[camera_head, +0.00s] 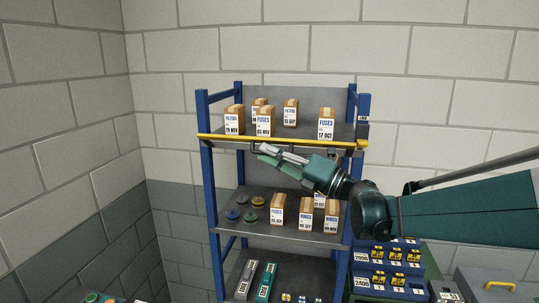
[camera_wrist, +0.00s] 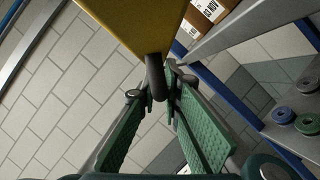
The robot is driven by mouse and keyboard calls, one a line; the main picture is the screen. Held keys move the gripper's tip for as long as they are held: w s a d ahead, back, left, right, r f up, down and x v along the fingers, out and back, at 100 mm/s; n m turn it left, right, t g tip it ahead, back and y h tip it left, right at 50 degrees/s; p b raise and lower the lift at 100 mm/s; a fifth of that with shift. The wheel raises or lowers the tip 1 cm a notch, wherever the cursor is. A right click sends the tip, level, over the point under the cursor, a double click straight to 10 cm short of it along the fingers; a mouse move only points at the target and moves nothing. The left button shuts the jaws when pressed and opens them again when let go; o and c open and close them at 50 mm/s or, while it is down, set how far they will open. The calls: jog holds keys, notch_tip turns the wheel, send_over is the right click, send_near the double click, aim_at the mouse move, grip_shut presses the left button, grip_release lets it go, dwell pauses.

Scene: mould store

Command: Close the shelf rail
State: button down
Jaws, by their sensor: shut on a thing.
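The yellow shelf rail (camera_head: 285,141) runs across the front of the upper shelf, from the left blue post to the right one. A dark handle hangs under its left part. In the wrist view the rail (camera_wrist: 135,22) is at the top, with the dark handle (camera_wrist: 155,72) coming down from it. My gripper (camera_head: 262,153) is just below the rail, reaching in from the right. In the wrist view my gripper (camera_wrist: 160,92) has its green-padded fingers closed around the handle's lower end. The rail's exact seating at the right post is too small to tell.
Several boxes (camera_head: 263,122) stand on the upper shelf behind the rail. The middle shelf (camera_head: 310,238) holds more boxes (camera_head: 278,210) and round discs (camera_head: 233,214). Blue bins (camera_head: 385,280) stand at lower right, under my arm. The wall left of the rack is clear.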

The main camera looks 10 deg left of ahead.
aim_at(278, 139)
jog(key=shift+w+r, duration=0.3)
jog(key=shift+r, duration=0.35)
jog(key=shift+w+r, duration=0.3)
jog(key=shift+r, duration=0.35)
jog(key=shift+w+r+b, duration=0.45)
jog(key=shift+w+r, duration=0.35)
jog(key=shift+r, duration=0.1)
jog(key=c, duration=2.8)
grip_release()
jog(key=shift+w+a+r, duration=0.1)
jog(key=shift+w+r, duration=0.55)
jog(key=shift+r, duration=0.1)
jog(key=shift+o, duration=1)
jog(key=shift+w+r+m, duration=0.3)
jog(key=shift+r+m, duration=0.15)
jog(key=shift+m, duration=0.15)
jog(key=shift+w+f+h, duration=0.1)
jog(key=shift+w+h, duration=0.2)
jog(key=shift+w, duration=0.15)
jog(key=shift+c, duration=1.1)
jog(key=shift+m, duration=0.3)
jog(key=shift+s, duration=0.1)
